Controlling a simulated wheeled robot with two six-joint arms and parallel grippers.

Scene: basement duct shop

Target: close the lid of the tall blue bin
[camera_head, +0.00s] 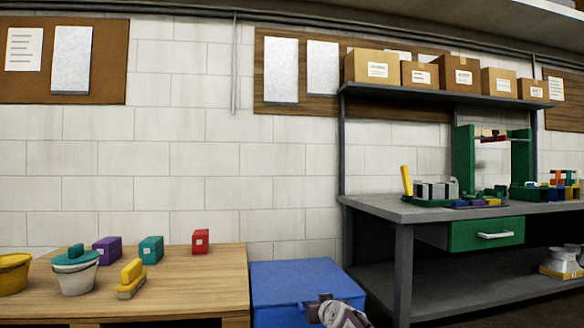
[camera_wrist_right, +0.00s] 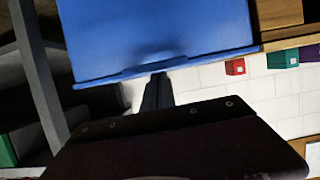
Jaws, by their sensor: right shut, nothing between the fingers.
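The tall blue bin (camera_head: 285,318) stands between the wooden table and the grey workbench in the head view. Its blue lid (camera_head: 290,277) lies about flat across the top; I cannot tell whether it is fully seated. My right gripper (camera_head: 326,300) is shut and empty over the lid's near right part, and hides some of the bin's front. In the right wrist view the lid (camera_wrist_right: 160,35) fills the upper middle, with a raised lip along its lower edge. The dark finger (camera_wrist_right: 156,92) shows just below that lip; contact is unclear. My left gripper is not in view.
The wooden table (camera_head: 190,283) adjoins the bin on the left, with several coloured blocks, a white bucket (camera_head: 76,277) and a yellow bucket (camera_head: 12,274). The grey workbench (camera_head: 375,207) stands close on the right. A white block wall (camera_head: 190,190) is behind.

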